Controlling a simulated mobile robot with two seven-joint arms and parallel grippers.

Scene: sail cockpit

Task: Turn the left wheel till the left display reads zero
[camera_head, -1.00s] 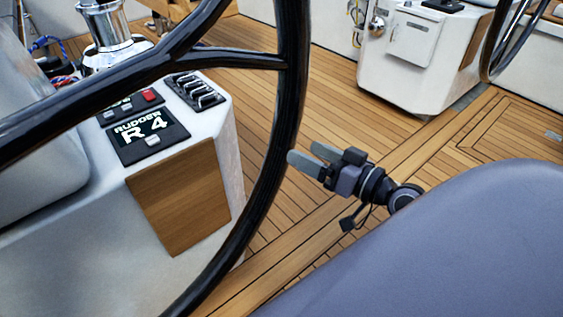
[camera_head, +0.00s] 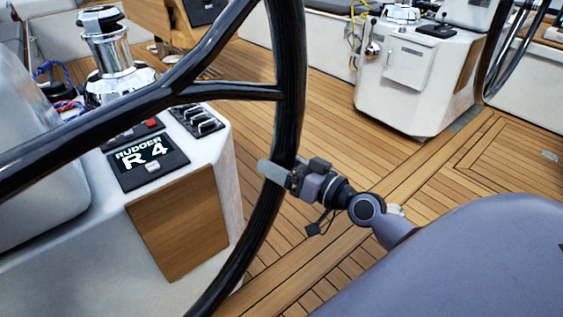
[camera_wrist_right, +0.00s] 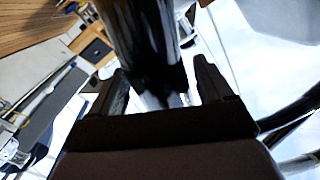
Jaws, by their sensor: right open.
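The left wheel (camera_head: 290,85) is a large black rim with spokes, filling the left and middle of the head view. The left display (camera_head: 147,155) on the white console reads "RUDDER R 4". My right gripper (camera_head: 277,172) is at the right side of the rim, with its fingers at the rim. In the right wrist view the black rim (camera_wrist_right: 140,45) runs between the two spread fingers (camera_wrist_right: 160,90), which are open around it. Whether they touch the rim cannot be told. My left gripper is not in view.
A chrome winch (camera_head: 105,50) stands behind the left wheel. A second white console (camera_head: 415,75) and another wheel (camera_head: 510,50) are at the back right. Teak deck (camera_head: 330,100) lies open between the consoles.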

